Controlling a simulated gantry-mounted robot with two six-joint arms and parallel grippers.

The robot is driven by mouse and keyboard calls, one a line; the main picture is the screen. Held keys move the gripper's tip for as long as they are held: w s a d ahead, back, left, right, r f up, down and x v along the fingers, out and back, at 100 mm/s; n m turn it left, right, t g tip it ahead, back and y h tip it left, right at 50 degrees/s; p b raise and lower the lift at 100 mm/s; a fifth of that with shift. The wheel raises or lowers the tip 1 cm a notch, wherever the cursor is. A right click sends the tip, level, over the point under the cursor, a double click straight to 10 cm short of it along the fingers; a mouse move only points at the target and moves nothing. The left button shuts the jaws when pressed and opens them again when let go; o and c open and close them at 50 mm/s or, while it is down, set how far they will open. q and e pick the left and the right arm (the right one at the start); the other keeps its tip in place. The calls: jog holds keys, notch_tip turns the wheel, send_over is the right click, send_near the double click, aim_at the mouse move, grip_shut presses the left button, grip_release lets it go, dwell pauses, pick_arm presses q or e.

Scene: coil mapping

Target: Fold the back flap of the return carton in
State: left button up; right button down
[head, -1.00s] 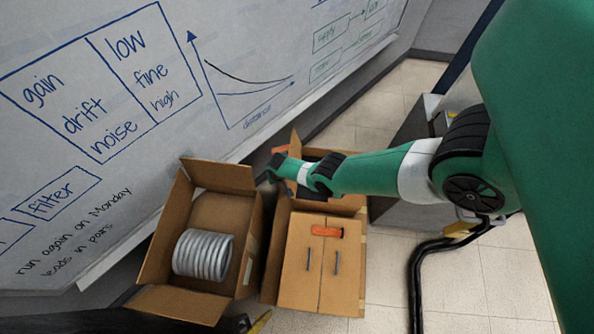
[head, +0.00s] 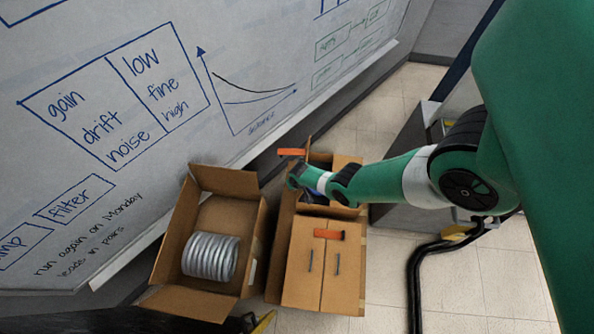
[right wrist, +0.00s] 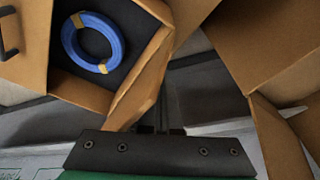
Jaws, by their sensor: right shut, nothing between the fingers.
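I take the right-hand carton (head: 274,262) as the return carton. It is open at the back, where a blue coil shows in the right wrist view (right wrist: 118,52). Its back flap, marked with an orange strip (head: 291,152), stands up at the far end. My left gripper is not visible.
An open carton (head: 172,238) holding a silver coil (head: 210,257) stands close to the left. A whiteboard (head: 130,190) rises behind both cartons. A grey cabinet (head: 400,165) stands to the right.

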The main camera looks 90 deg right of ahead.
jog(key=shift+s, duration=0.4)
jog(key=shift+s+a+r+p, duration=0.1)
jog(key=shift+s+r+p, duration=0.05)
jog(key=shift+s+p, duration=0.45)
jog(key=s+p, duration=0.1)
jog(key=s, duration=0.2)
jog(key=shift+s+a+r, duration=0.1)
jog(key=shift+s, duration=0.3)
jog(key=shift+s+a+f+b, duration=0.1)
jog(key=shift+s+f+b, duration=0.75)
jog(key=shift+s+f, duration=0.8)
